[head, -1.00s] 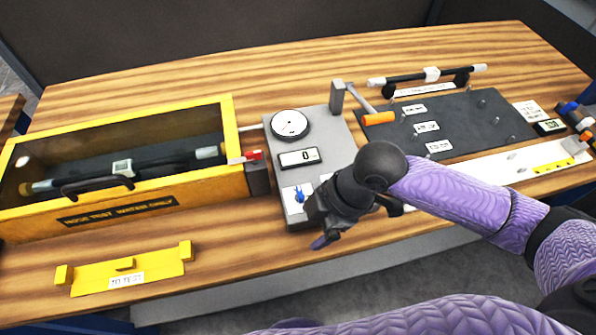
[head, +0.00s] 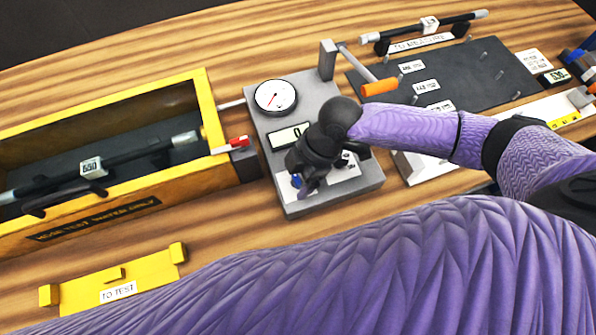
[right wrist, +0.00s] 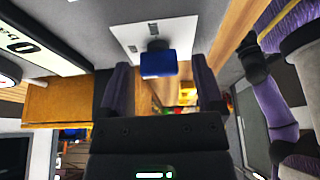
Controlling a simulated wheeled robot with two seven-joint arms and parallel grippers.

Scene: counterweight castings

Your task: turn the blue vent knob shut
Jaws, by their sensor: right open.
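The blue vent knob (right wrist: 158,62) sits on a white label plate on the grey pump box (head: 357,185). In the right wrist view it stands between the two fingers of my right gripper (right wrist: 160,72), with a gap showing on each side. The fingers are open and do not visibly touch it. In the head view my right gripper (head: 303,188) is over the front left of the box and hides most of the knob; only a bit of blue (head: 296,181) shows. My left gripper is not in view.
A round gauge (head: 275,97) and a display (head: 289,136) are on the box. An orange-handled lever (head: 379,87) stands behind. A yellow trough (head: 218,125) with a red-handled valve (head: 239,142) is left. A yellow "TO TEST" stand (head: 150,278) lies in front.

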